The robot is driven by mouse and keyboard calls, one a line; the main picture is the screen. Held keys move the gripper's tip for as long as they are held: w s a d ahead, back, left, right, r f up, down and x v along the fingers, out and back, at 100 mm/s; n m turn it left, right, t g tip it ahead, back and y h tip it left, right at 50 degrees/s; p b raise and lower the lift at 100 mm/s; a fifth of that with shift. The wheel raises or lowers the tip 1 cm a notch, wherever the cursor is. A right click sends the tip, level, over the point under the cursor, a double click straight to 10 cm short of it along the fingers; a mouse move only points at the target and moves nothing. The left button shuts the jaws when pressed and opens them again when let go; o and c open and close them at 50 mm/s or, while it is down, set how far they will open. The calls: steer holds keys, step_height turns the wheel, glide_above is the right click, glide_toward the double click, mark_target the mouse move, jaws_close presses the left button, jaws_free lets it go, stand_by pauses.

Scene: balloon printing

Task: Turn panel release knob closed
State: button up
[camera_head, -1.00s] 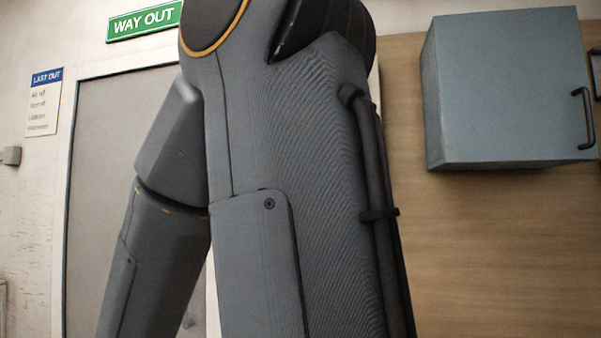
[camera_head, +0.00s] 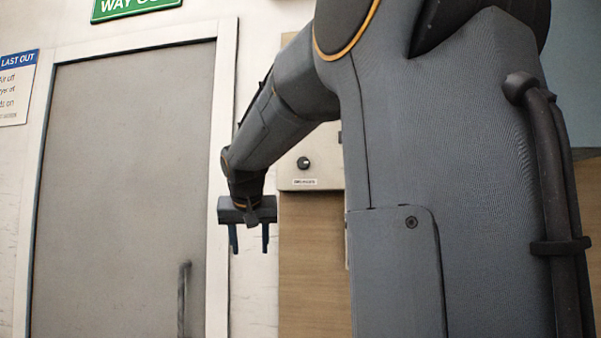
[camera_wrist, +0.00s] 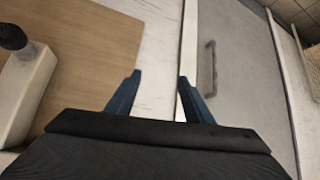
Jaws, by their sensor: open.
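A round black knob (camera_head: 303,163) sits on a pale panel box (camera_head: 319,168) on the wall, with a small label below it, in the head view. My gripper (camera_head: 249,247) hangs in front of the wall to the left of and lower than the knob, apart from it, fingers pointing down. It is open and empty. In the wrist view my gripper's two blue fingers (camera_wrist: 158,92) are spread with nothing between them. The wrist view also shows a pale box at the left edge with a black round part (camera_wrist: 12,37); I cannot tell whether this is the same knob.
A grey door (camera_head: 125,190) with a vertical handle (camera_head: 184,298) is at the left. A wooden panel (camera_head: 312,260) lies below the box. A blue-grey cabinet (camera_head: 578,75) is partly hidden at the right behind my arm.

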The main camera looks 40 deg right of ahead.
steer(key=s+d+r+m+t+h+b, duration=0.15)
steer(key=d+r, duration=0.25)
steer(key=r, duration=0.4)
steer(key=d+r+m+h, duration=0.2)
steer(key=d+r, duration=0.1)
steer(key=r, duration=0.4)
steer(key=m+h, duration=0.2)
glide_toward(303, 162)
steer(key=d, duration=0.1)
steer(key=shift+t, duration=0.25)
steer(key=p+x, duration=0.1)
steer(key=x, duration=0.7)
steer(key=shift+w+a+f, duration=0.1)
steer(key=shift+w+f, duration=0.1)
steer(key=shift+f, duration=0.05)
steer(key=c, duration=1)
